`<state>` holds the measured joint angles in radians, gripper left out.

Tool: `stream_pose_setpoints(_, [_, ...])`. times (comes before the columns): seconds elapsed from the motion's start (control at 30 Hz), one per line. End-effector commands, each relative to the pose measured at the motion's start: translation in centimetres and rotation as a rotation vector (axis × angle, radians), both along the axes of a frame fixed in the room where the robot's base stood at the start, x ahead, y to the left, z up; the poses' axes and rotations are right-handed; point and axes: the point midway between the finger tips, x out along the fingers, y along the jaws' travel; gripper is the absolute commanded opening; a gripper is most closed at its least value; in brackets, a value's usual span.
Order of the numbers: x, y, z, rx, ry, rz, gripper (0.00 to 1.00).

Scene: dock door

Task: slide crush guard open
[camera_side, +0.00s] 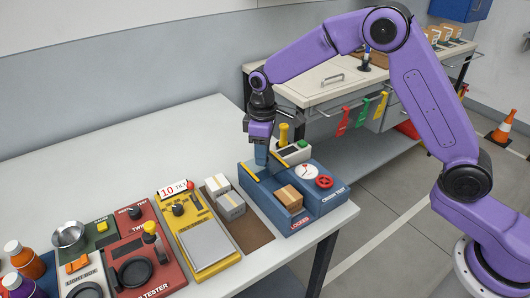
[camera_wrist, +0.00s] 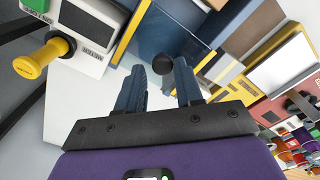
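The blue crush test station (camera_side: 310,208) stands at the right end of the white table, with a cardboard box (camera_side: 288,197) in its front bay. The crush guard, a blue panel with yellow edging (camera_wrist: 185,22), shows in the wrist view with a dark round knob (camera_wrist: 163,64) at its edge. My gripper (camera_side: 262,160) points down at the back left of the station. In the wrist view my gripper (camera_wrist: 160,70) has its two blue fingers apart, with the knob between their tips. I cannot tell whether they touch it.
A round gauge (camera_side: 307,172) and red wheel (camera_side: 324,182) sit on the station's right side. A grey unit with a yellow plunger (camera_side: 284,134) stands behind it. Small boxes (camera_side: 225,195) and a yellow tilt tester (camera_side: 195,235) stand to the left. The back of the table is clear.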

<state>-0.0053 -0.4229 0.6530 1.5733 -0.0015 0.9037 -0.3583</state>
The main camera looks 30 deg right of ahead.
Motion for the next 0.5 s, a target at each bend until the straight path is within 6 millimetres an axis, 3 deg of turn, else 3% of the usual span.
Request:
stream_pose_setpoints(0.33, [-0.2, -0.1, 0.0, -0.002, 0.008, -0.002, 0.50])
stream_pose_setpoints(0.5, [-0.1, -0.1, 1.4, -0.001, 0.006, -0.002, 0.50])
